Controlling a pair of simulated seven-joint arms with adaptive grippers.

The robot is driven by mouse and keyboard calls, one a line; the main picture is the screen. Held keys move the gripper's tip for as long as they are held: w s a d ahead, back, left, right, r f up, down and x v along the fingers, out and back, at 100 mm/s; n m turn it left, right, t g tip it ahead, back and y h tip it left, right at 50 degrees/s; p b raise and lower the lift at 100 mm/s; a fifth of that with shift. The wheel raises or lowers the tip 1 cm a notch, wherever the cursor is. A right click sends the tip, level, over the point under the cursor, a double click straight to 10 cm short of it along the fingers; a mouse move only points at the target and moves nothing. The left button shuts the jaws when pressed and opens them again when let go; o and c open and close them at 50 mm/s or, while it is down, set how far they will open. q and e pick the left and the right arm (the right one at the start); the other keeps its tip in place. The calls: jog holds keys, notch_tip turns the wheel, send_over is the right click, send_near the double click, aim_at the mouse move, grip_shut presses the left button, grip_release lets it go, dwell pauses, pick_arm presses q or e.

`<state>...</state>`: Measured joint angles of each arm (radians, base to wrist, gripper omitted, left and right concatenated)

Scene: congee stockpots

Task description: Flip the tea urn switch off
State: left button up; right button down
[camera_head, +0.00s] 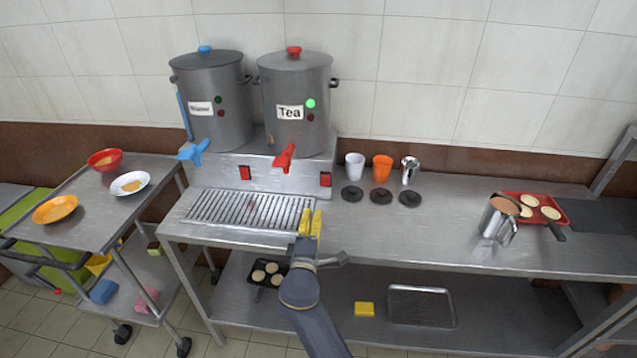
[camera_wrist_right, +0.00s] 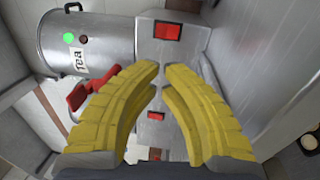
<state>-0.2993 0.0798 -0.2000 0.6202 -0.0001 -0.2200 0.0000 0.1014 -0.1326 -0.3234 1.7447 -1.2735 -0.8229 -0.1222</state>
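The tea urn (camera_head: 293,85) is a grey pot with a "Tea" label, a lit green light (camera_head: 310,103), a dark red light and a red tap (camera_head: 284,157). Its red switch (camera_head: 325,180) is on the right of the metal base front. In the right wrist view, turned sideways, this switch (camera_wrist_right: 168,31) shows above the fingertips. My right gripper (camera_head: 310,214) has yellow fingers with tips close together and nothing between them. It is in front of the base, below and left of the switch, apart from it. My left gripper is not in view.
A water urn (camera_head: 215,95) with a blue tap and its own red switch (camera_head: 244,172) stands at left. A drip grate (camera_head: 250,208) lies before the base. Cups (camera_head: 382,167) and black lids stand to the right. A steel jug (camera_head: 497,215) is farther right.

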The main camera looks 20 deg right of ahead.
aim_at(321, 173)
jog(key=x, duration=1.4)
jog(key=shift+w+d+r, duration=0.2)
jog(key=shift+w+d, duration=0.05)
jog(key=shift+w, duration=0.2)
jog(key=shift+r, duration=0.1)
jog(key=shift+w+d+r, duration=0.1)
jog(key=shift+w+r, duration=0.1)
dwell(0.7)
jog(key=v, duration=1.2)
jog(key=shift+f, duration=0.2)
jog(key=shift+s, duration=0.1)
